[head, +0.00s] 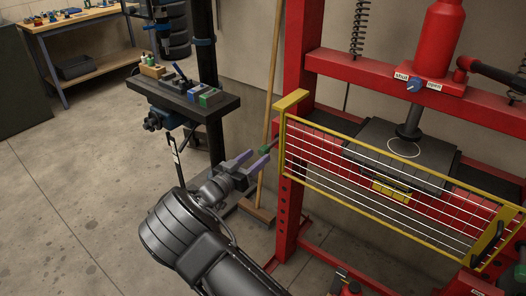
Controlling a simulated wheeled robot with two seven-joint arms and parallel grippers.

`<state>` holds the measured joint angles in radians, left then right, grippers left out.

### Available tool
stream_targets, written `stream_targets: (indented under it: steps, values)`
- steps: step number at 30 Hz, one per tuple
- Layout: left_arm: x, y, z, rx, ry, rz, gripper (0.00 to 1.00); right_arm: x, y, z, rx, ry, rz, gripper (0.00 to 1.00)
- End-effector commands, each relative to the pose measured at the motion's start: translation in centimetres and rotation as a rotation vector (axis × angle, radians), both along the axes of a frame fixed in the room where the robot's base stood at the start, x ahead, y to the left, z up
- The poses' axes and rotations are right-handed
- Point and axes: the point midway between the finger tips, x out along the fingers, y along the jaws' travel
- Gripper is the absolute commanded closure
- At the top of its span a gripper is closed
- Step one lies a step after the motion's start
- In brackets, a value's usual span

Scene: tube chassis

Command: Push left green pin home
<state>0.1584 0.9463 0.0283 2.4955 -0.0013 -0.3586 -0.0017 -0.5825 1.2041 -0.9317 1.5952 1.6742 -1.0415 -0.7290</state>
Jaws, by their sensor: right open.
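A small green pin (264,149) shows at the left post of the red press (295,190), just outside the yellow guard frame (282,150). How deep the pin sits cannot be told at this size. My right gripper (257,158) is open, with its two purple-grey fingers pointing up and right toward the pin. The fingertips are close to the pin, and whether they touch it cannot be told. Nothing shows between the fingers. My left gripper is not in view.
The yellow guard with white bars spans the press front. A wooden broom handle (273,70) stands behind the pin. A drill-press table (180,100) with coloured blocks is at the upper left, and a wooden workbench (85,20) behind it. Concrete floor at left is clear.

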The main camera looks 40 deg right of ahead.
Motion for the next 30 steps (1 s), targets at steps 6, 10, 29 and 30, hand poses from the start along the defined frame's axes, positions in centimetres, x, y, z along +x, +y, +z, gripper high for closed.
stream_targets:
  steps: [6,10,29,30]
  values:
    - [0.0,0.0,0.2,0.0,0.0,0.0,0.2,1.0,-3.2,0.0,-0.001,0.0,-0.001,0.5]
    - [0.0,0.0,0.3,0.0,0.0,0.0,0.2,1.4,-4.2,0.0,-0.001,0.0,0.0,0.5]
    - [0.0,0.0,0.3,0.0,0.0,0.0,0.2,1.4,-4.4,0.0,0.0,0.0,0.001,0.77]
    - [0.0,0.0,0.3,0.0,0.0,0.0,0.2,1.4,-4.4,0.0,0.0,0.0,0.001,0.8]
